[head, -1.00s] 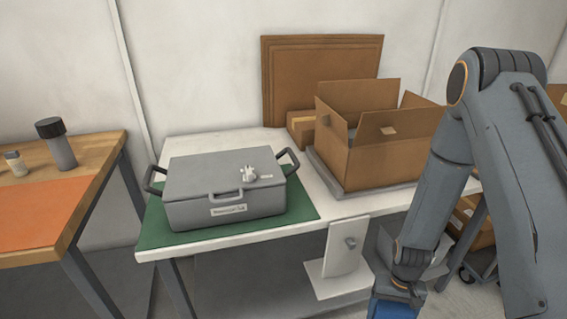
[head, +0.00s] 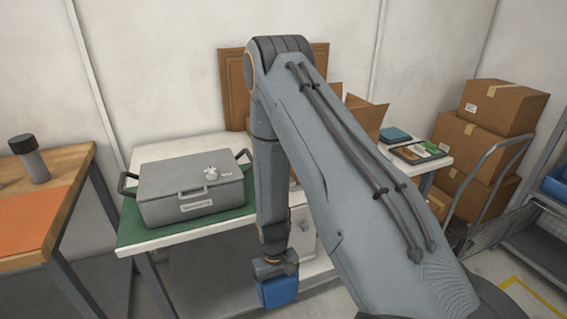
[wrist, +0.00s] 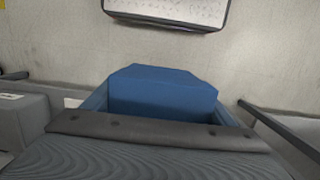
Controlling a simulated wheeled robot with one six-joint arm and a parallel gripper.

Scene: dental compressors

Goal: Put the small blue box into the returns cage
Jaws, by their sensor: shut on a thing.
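My gripper (head: 274,271) hangs low in front of the white table in the head view and is shut on the small blue box (head: 278,292). The box is below the fingers, clear of the tabletop. In the wrist view the blue box (wrist: 163,90) fills the middle, beyond the dark edge of my gripper.
The white table (head: 175,234) bears a grey lidded case (head: 194,190) on a green mat. A wooden bench (head: 62,205) is at left. Stacked cartons (head: 481,135) on a hand cart stand at right. A blue bin (head: 556,184) sits at the right edge.

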